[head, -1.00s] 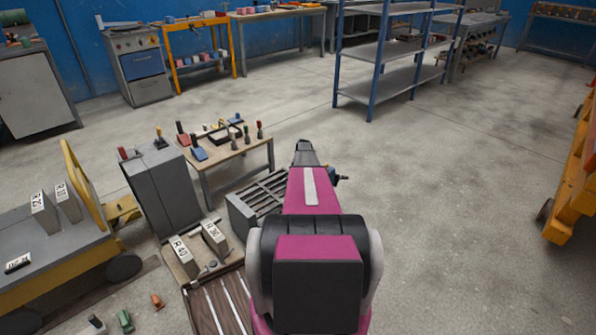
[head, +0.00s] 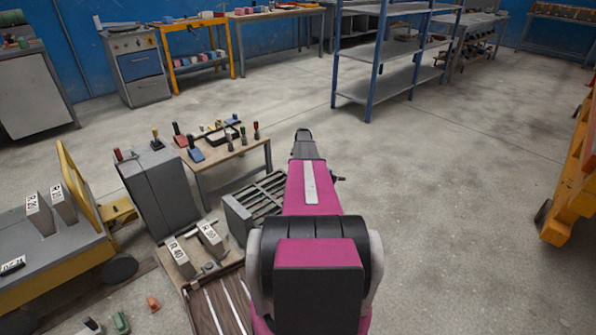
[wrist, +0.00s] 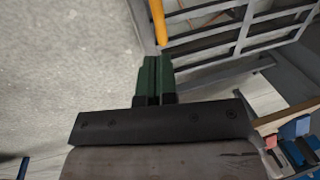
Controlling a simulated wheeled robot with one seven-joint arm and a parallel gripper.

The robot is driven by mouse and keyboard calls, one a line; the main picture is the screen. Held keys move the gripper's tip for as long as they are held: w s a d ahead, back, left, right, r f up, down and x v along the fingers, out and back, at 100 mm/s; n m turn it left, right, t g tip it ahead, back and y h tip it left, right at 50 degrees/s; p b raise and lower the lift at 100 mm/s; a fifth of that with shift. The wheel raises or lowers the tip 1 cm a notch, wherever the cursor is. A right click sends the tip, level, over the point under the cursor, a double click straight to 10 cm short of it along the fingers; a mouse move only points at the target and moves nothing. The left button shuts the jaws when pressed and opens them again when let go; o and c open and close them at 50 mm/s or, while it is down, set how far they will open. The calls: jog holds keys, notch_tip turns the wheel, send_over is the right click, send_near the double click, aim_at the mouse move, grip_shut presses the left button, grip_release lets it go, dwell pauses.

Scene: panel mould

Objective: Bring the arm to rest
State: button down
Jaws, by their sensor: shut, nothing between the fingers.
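My arm, magenta with a dark end, reaches forward from the bottom middle of the head view. Its end points away over the floor, to the right of the small wooden table (head: 232,154). In the wrist view my gripper (wrist: 152,62) shows as two dark green fingers side by side, closed together with nothing between them. The fingertips are hidden behind the arm in the head view. A pale grey floor and the grey grated rack lie beyond the fingers in the wrist view.
A grey slatted crate (head: 240,217) stands close left of my arm. Blocks marked R 40 (head: 180,257) and R 30 (head: 210,238) sit on a wooden board. A blue-framed shelf (head: 375,70) stands ahead, an orange cart (head: 575,185) at right. The floor between is clear.

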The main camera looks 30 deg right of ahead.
jog(key=v, duration=0.6)
jog(key=s+a+r, duration=0.3)
jog(key=s+a, duration=0.2)
jog(key=a, duration=0.6)
jog(key=s+a+r+m+h, duration=0.1)
jog(key=s+a+r, duration=0.4)
jog(key=a, duration=0.7)
jog(key=s+a+r, duration=0.2)
jog(key=s+a, duration=0.4)
jog(key=a, duration=0.5)
jog(key=s+a+r, duration=0.4)
jog(key=s+a, duration=0.6)
jog(key=s, duration=0.1)
jog(key=s+a+r+m+h, duration=0.1)
jog(key=s+a+r, duration=0.3)
jog(key=s+a, duration=0.6)
jog(key=s, duration=0.2)
jog(key=shift+s+a+r+h, duration=0.25)
jog(key=shift+r+h, duration=0.05)
jog(key=shift+r, duration=0.05)
